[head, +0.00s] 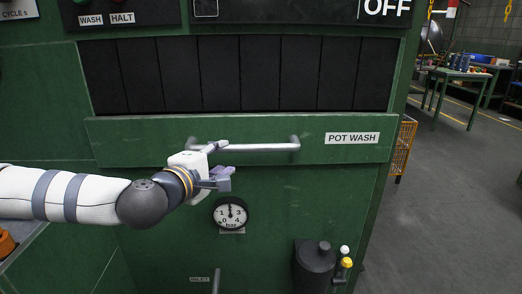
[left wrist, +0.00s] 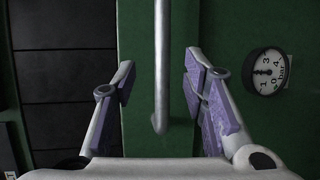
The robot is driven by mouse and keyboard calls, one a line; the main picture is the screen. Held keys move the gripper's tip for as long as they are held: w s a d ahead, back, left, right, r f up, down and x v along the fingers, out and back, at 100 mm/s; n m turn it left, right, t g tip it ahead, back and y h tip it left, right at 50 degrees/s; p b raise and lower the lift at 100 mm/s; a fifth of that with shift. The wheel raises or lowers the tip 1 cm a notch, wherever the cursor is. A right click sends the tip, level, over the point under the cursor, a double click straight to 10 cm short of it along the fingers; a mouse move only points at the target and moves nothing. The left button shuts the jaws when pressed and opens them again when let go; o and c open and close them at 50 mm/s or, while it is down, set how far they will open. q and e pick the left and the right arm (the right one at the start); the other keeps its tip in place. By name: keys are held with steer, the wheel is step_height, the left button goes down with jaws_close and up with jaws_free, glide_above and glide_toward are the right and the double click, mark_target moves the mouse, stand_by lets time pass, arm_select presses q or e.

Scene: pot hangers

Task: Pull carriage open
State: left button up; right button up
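The carriage front is a green panel (head: 250,128) labelled POT WASH, below a row of dark strips. A horizontal grey bar handle (head: 265,148) is fixed across it. My left gripper (head: 221,164) is at the left part of the handle, its fingers spread. In the left wrist view the handle bar (left wrist: 161,65) runs between the two open, purple-padded fingers (left wrist: 158,87), with a gap on each side. Whether the bar is within the fingers' depth is hard to tell. The right gripper is not in view.
A round pressure gauge (head: 230,213) is just below my left gripper. A dark cylinder (head: 316,262) with small knobs stands at lower right. An orange basket (head: 403,146) is beside the machine. Open floor (head: 450,215) lies to the right, with a green table (head: 457,75) farther back.

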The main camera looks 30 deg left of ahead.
mark_target(240, 150)
arm_select(q)
steer(key=x, duration=0.3)
steer(key=b+x, duration=0.1)
steer(key=x, duration=0.3)
steer(key=b+x, duration=0.1)
steer(key=x, duration=0.2)
steer(key=shift+w+d+f, duration=0.1)
steer(key=shift+w+f, duration=0.2)
steer(key=shift+f, duration=0.1)
steer(key=shift+w, duration=0.35)
steer(key=shift+r, duration=0.1)
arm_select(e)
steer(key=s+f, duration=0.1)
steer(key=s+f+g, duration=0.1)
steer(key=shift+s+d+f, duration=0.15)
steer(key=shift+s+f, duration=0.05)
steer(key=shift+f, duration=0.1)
arm_select(q)
jaws_close()
